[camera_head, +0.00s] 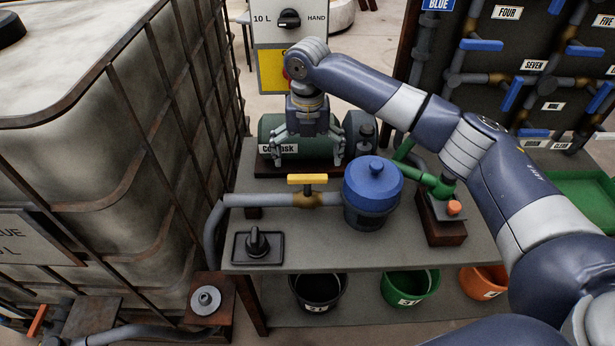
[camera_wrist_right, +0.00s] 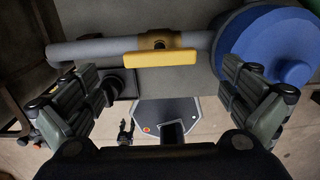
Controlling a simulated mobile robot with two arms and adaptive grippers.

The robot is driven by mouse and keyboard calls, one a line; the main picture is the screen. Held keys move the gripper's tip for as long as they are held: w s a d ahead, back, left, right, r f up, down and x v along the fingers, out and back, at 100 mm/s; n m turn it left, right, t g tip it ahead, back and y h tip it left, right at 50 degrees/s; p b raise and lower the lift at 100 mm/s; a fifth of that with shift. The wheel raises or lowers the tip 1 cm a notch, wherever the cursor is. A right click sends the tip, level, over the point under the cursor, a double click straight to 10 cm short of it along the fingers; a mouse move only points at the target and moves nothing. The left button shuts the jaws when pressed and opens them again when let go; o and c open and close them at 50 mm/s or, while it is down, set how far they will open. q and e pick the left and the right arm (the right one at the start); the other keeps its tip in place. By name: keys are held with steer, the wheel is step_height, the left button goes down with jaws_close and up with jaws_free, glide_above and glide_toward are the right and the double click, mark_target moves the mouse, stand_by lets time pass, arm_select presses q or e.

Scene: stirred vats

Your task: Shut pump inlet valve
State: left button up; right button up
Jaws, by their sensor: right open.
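The yellow valve handle (camera_head: 308,179) sits on a brass valve body (camera_head: 306,200) in the grey pipe, left of the blue-lidded pump or strainer pot (camera_head: 372,190). The handle lies along the pipe, and it shows whole in the right wrist view (camera_wrist_right: 160,59). My right gripper (camera_head: 308,162) is open and empty, pointing down above and behind the handle in the head view. In the right wrist view its fingers (camera_wrist_right: 170,85) stand wide apart, with the handle between and beyond them. No contact with the handle shows. My left gripper is not in the head view.
A black knob on a plate (camera_head: 258,244) sits on the grey bench at front left. A caged tank (camera_head: 100,130) stands left.

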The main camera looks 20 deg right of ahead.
mark_target(308, 176)
step_height(308, 176, down, 8)
steer(key=shift+r, duration=0.25)
steer(key=c, duration=1)
